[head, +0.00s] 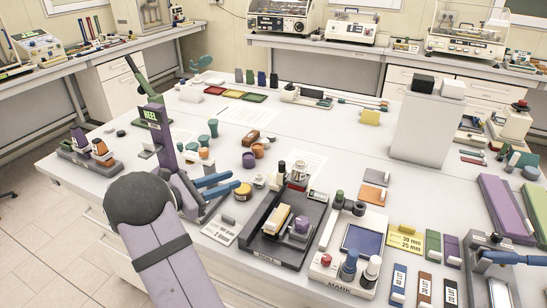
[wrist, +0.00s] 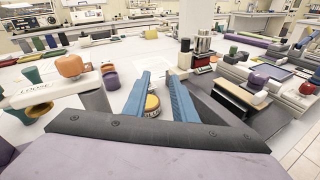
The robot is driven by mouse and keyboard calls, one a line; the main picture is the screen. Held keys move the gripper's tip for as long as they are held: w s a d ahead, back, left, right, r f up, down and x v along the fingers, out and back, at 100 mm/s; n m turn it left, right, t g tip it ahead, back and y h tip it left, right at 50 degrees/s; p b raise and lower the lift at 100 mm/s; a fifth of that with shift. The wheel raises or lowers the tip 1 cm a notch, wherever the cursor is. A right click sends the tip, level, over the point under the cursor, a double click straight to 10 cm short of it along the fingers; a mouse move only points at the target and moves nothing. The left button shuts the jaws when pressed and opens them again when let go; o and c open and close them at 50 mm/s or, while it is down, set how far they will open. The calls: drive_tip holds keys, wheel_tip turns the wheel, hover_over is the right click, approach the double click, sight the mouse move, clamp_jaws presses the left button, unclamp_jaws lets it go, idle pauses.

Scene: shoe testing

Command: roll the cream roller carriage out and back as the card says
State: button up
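A cream block (head: 277,219), which looks like the roller carriage, sits in a dark tray-like rig (head: 262,247) at the front middle of the table. A purple knob part (head: 299,227) stands beside it. In the wrist view the cream-topped part (wrist: 240,96) is at the right, on the dark rig. My gripper (head: 236,186) has blue fingers and is open and empty, to the left of the rig and above the table. In the wrist view my gripper (wrist: 160,98) shows its fingers apart, with a yellow-topped round piece (wrist: 152,104) beyond them. The rollers themselves cannot be made out.
A yellow card (head: 405,240) reading 30 mm and 25 mm lies right of a cream panel (head: 345,262) with knobs and a blue screen. A white card (head: 227,228) lies left of the rig. Orange and teal pieces stand behind my gripper. The table's middle back is fairly clear.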

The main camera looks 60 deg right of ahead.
drive_tip(key=s+d+r+g+p, duration=0.1)
drive_tip(key=s+d+r+g, duration=0.2)
drive_tip(key=s, duration=0.4)
drive_tip(key=p, duration=0.2)
hover_over(274, 185)
drive_tip(key=shift+f, duration=0.25)
drive_tip(key=shift+c, duration=0.6)
clamp_jaws()
